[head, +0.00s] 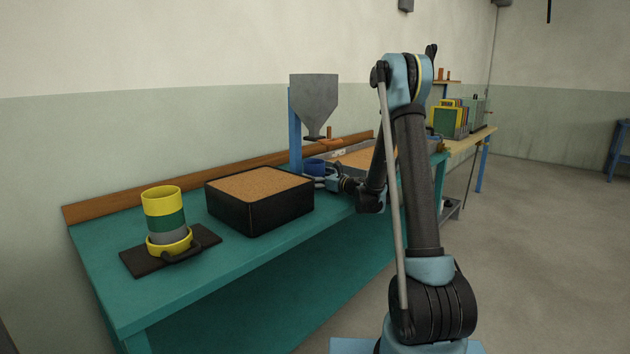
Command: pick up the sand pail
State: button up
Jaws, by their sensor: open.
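A small blue round container (314,165), which looks like the sand pail, stands on the teal bench below the grey hopper, behind the black sand box. My gripper (316,181) is at the bench beside the front of this pail, with its jaws open. Its fingers are small and partly overlap the pail in the picture; I cannot tell whether they touch it or reach around it. The pail's lower part is hidden by the gripper and the box.
A black box of sand (260,207) stands just left of my gripper. A grey hopper (314,103) on a blue post hangs above the pail. A yellow, green and grey stack (164,212) stands on a dark mat (140,262). Sand fills a tray (357,158) farther right.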

jog(key=shift+w+a, duration=0.1)
jog(key=shift+a, duration=0.1)
jog(key=shift+c, duration=0.2)
jog(key=c, duration=1.1)
jog(key=shift+c, duration=0.2)
jog(key=shift+r, duration=0.15)
jog(key=shift+r, duration=1.25)
jog(key=shift+r+v, duration=0.15)
jog(key=shift+v, duration=4.3)
jog(key=shift+r+v, duration=0.15)
jog(key=shift+v, duration=4.3)
